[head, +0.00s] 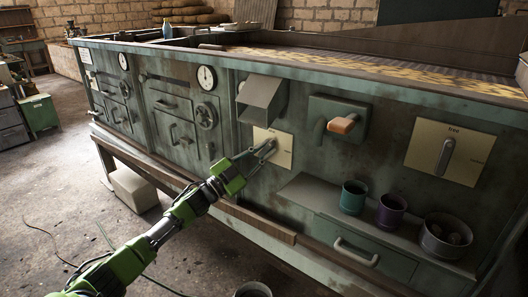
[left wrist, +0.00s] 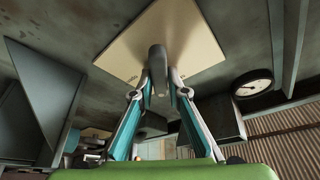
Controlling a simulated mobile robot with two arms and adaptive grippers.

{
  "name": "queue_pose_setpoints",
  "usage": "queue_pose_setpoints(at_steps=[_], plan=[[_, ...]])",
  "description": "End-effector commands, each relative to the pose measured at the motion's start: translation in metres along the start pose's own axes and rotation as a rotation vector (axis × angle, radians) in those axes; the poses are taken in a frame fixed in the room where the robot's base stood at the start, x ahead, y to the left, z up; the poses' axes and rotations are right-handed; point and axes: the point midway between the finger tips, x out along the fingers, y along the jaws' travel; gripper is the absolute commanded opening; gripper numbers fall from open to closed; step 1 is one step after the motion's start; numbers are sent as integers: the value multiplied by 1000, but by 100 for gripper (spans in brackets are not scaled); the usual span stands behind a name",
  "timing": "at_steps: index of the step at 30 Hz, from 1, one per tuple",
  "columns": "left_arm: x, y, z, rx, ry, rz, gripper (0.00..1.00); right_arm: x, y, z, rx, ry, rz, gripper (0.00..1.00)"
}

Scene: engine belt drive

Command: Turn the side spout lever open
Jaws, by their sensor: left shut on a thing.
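The side spout lever is a grey bar on a beige plate (head: 284,153), under a square metal spout (head: 262,98) on the green machine front. My left gripper (head: 266,150) reaches it from the lower left and covers most of the lever in the head view. In the left wrist view the lever (left wrist: 157,60) stands against the beige plate (left wrist: 185,35), and the two fingertips of my left gripper (left wrist: 158,85) are closed on its sides. The lever's exact angle is hard to tell. My right gripper is not in view.
To the right are an orange-tipped handle (head: 342,124) and another lever (head: 445,157) on a beige plate. A shelf below holds a teal cup (head: 353,197), a purple cup (head: 390,210) and a grey bowl (head: 446,236). Open floor lies at the left.

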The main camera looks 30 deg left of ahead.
Motion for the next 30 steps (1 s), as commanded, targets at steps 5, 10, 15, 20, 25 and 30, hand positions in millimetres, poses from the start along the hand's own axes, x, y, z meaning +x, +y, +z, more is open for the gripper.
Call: queue_pose_setpoints(at_steps=[5, 10, 15, 20, 25, 30], plan=[[0, 0, 0, 158, -1, 66, 0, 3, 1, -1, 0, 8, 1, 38], [0, 0, 0, 306, -2, 128, 0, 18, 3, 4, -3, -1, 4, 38], [0, 0, -1, 454, -1, 190, 0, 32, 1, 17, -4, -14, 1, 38], [0, 0, -1, 583, 0, 244, 0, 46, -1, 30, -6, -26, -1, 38], [0, 1, 0, 697, 0, 292, 0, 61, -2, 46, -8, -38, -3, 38], [0, 2, 0, 782, 0, 326, 0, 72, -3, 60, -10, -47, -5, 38]])
